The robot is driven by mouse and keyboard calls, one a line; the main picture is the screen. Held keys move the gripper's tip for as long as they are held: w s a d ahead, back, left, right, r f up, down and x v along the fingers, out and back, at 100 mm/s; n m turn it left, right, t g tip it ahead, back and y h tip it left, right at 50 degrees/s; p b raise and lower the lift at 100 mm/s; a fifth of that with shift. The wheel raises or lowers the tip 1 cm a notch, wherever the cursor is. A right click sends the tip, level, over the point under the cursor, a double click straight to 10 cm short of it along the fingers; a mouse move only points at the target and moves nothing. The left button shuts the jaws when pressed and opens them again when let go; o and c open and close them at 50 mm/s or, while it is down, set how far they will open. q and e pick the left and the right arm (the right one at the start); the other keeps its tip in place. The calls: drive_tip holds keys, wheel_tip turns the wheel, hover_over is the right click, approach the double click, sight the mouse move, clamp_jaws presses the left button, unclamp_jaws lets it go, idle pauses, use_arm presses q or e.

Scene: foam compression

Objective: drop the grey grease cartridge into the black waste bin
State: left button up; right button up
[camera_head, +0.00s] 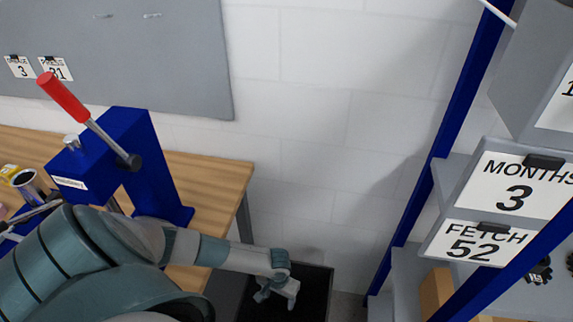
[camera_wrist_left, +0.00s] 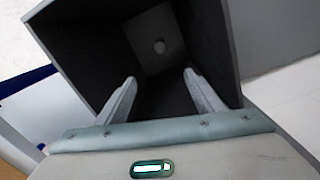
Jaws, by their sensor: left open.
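The black waste bin (camera_head: 318,285) stands on the floor past the table's right end. In the left wrist view its open mouth and dark inner walls (camera_wrist_left: 85,60) fill the upper middle. My left gripper (camera_head: 277,292) is over the bin, pointing down. In the left wrist view its two fingers (camera_wrist_left: 160,82) are spread, with nothing between them. My right gripper is out of view.
A blue press (camera_head: 125,160) with a red-handled lever stands on the wooden table (camera_head: 215,180). A blue-framed shelf (camera_head: 432,165) with number cards rises right of the bin.

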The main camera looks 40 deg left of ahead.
use_arm(q)
wheel_tip(320, 180, up, 7)
drive_tip(key=b, duration=0.2)
idle(0.4)
drive_tip(key=shift+s, duration=0.1)
idle(0.8)
